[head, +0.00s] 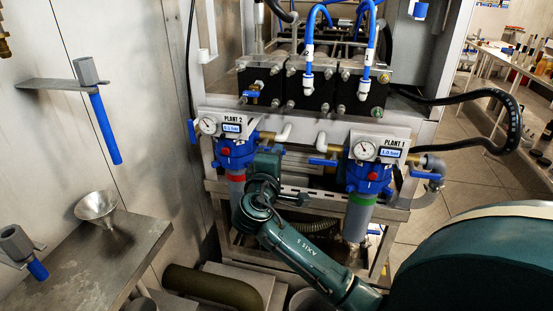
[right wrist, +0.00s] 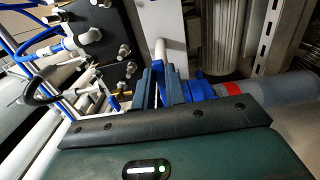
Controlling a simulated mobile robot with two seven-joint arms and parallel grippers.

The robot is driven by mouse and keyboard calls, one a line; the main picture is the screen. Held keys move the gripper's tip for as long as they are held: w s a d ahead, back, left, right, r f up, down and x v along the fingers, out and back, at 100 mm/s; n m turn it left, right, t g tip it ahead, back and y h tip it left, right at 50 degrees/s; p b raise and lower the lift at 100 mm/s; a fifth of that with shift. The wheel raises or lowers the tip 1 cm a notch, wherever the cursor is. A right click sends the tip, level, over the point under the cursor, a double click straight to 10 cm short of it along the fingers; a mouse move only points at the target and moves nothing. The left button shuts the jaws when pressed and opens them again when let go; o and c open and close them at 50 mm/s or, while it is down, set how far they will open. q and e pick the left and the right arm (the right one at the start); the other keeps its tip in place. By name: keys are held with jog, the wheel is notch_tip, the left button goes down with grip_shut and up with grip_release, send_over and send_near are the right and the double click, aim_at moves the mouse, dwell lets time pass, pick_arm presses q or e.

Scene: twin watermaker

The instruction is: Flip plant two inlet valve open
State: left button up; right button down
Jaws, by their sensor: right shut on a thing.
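The PLANT 2 panel (head: 232,119) with a round gauge stands left of centre in the head view. Its blue filter housing (head: 234,155) hangs below, with a red ring (head: 236,178) that also shows in the right wrist view (right wrist: 232,88). A blue lever (head: 191,132) points upright at the panel's left. My right gripper (head: 270,160) is at the right side of the housing. In the right wrist view its fingers (right wrist: 161,88) are shut on a blue handle (right wrist: 158,74), mostly hidden between them. The handle's exact angle cannot be told. My left gripper is out of view.
The PLANT 1 panel (head: 379,147), with its blue housing (head: 369,178) and blue lever (head: 322,162), stands close to the right. A white pipe (head: 283,133) runs just above my right gripper. A steel bench with a funnel (head: 96,207) is at the left.

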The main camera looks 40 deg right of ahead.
jog(key=shift+f, duration=0.15)
jog(key=shift+a, duration=0.1)
jog(key=c, duration=1.7)
grip_release()
jog(key=b+v, duration=0.1)
jog(key=v, duration=1.2)
jog(key=shift+s, duration=0.1)
